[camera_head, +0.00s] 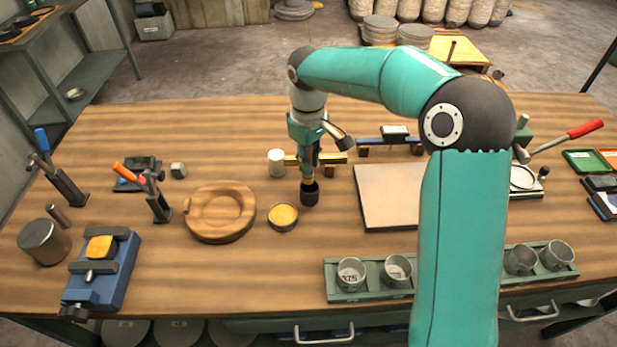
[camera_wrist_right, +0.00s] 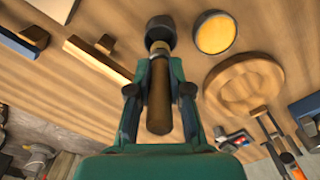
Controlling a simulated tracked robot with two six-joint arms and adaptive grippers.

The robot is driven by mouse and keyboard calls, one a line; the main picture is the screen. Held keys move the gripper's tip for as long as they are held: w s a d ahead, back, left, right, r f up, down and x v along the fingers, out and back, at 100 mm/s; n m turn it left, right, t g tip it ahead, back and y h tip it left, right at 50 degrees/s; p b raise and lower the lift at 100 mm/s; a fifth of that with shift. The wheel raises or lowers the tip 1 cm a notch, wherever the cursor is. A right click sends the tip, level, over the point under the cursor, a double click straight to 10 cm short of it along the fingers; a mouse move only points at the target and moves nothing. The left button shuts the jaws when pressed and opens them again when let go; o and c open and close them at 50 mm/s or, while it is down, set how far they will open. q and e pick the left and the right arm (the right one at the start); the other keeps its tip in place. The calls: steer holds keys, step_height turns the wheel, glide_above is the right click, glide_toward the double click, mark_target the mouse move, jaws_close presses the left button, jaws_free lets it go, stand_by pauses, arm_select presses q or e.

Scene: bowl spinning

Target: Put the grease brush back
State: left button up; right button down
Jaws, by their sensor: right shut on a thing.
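My right gripper (camera_head: 309,168) points down over the middle of the bench and is shut on the grease brush. The brush (camera_head: 309,194) hangs upright with its dark, round head downward. In the right wrist view the brush's brown handle (camera_wrist_right: 158,105) lies between the fingers, with the dark head beyond them. A small round tin of yellow grease (camera_head: 283,217) stands just left of and nearer than the brush head; it also shows in the right wrist view (camera_wrist_right: 215,33). A low wooden rest (camera_head: 333,158) stands behind the gripper. My left gripper is not in view.
A round wooden ring (camera_head: 220,213) lies left of the tin. A pale cylinder (camera_head: 276,162) stands beside the wooden rest. A flat board (camera_head: 388,195) lies to the right. A green rack (camera_head: 335,285) with several metal cups lines the front edge. A blue vise (camera_head: 101,270) stands front left.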

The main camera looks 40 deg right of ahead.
mark_target(310, 183)
steer(key=shift+s+f, duration=0.1)
steer(key=shift+f, duration=2.8)
steer(key=shift+f, duration=0.2)
steer(key=c, duration=1.1)
jaws_free()
steer(key=shift+r, duration=0.1)
steer(key=shift+r, duration=0.15)
step_height(310, 183, up, 11)
steer(key=shift+f, duration=0.2)
steer(key=shift+r, duration=0.7)
